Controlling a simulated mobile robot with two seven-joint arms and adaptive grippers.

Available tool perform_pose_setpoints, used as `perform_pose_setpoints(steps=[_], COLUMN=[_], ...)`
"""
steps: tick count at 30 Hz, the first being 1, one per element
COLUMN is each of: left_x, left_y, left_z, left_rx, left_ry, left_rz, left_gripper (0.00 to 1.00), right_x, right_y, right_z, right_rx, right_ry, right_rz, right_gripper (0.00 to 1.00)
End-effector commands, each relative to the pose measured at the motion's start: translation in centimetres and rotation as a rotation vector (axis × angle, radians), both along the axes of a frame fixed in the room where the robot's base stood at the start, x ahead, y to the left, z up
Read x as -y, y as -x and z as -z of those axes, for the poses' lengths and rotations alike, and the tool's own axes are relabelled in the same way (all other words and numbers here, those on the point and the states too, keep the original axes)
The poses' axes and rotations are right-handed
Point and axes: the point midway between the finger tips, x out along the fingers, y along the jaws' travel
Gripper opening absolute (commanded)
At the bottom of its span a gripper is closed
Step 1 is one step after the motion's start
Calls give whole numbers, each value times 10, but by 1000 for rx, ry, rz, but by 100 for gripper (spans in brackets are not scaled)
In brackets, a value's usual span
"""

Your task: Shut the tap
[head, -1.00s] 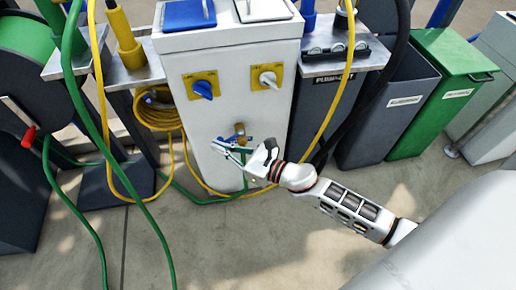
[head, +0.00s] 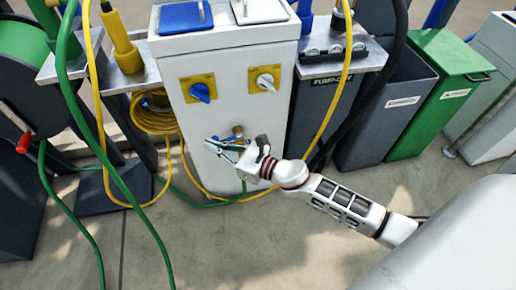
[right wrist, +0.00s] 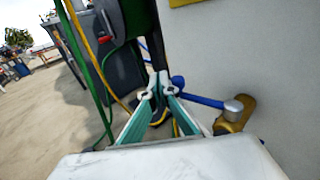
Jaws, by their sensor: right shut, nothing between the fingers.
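The tap (head: 238,130) is a brass fitting low on the front of the white pedestal (head: 222,110). It also shows in the right wrist view (right wrist: 236,112), with a blue lever (right wrist: 203,101) reaching out sideways to the left, ending in a blue knob. My right gripper (head: 208,143) is in front of the pedestal, just left of the tap, partly covering the lever. In the right wrist view its teal fingers (right wrist: 158,92) are shut and empty, their tips close to the lever's knob. I cannot tell whether they touch it. My left gripper is not in view.
Above the tap are a blue rotary switch (head: 200,92) and a white one (head: 265,81) on yellow plates. Yellow and green hoses (head: 112,160) hang at the left, beside a reel (head: 25,85). Grey and green bins (head: 440,95) stand at the right. The floor in front is clear.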

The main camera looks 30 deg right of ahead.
Motion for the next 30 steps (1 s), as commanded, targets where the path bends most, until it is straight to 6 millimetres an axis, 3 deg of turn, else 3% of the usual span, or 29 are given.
perform_pose_setpoints(steps=[30], left_x=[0], left_y=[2], left_z=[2], left_rx=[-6], left_ry=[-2], left_rz=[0], left_gripper=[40], right_x=[0], right_y=[-1], right_z=[0], right_rx=[0], right_ry=[0], right_rz=[0], right_gripper=[0])
